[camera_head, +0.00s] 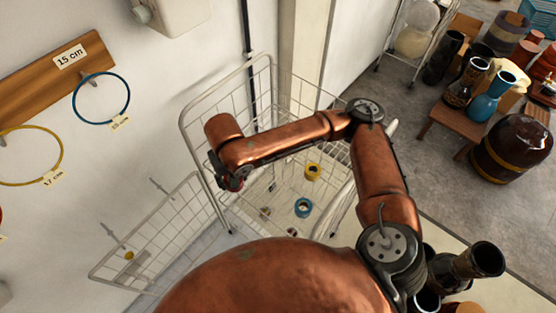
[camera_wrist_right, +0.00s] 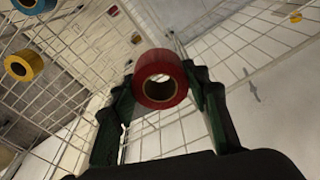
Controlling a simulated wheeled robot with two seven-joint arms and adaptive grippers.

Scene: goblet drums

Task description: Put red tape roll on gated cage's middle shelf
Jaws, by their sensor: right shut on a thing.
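My right gripper (camera_head: 230,178) hangs at the end of my copper arm, over the left, gate side of the white wire cage (camera_head: 222,87). In the right wrist view it is shut on the red tape roll (camera_wrist_right: 158,63), held between the two dark green fingers with its hole facing the camera. In the head view only a small dark red patch shows at the gripper, and my arm hides part of the cage. The wire gate (camera_head: 142,222) stands swung out to the left. I cannot tell the shelf levels clearly. My left gripper is out of view.
A yellow tape roll (camera_head: 313,171) and a blue one (camera_head: 303,208) lie inside the cage. A blue hoop (camera_head: 129,97) and a yellow hoop (camera_head: 62,155) hang on the left wall. Drums and vases, including a barrel-like drum (camera_head: 512,148), stand at the right.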

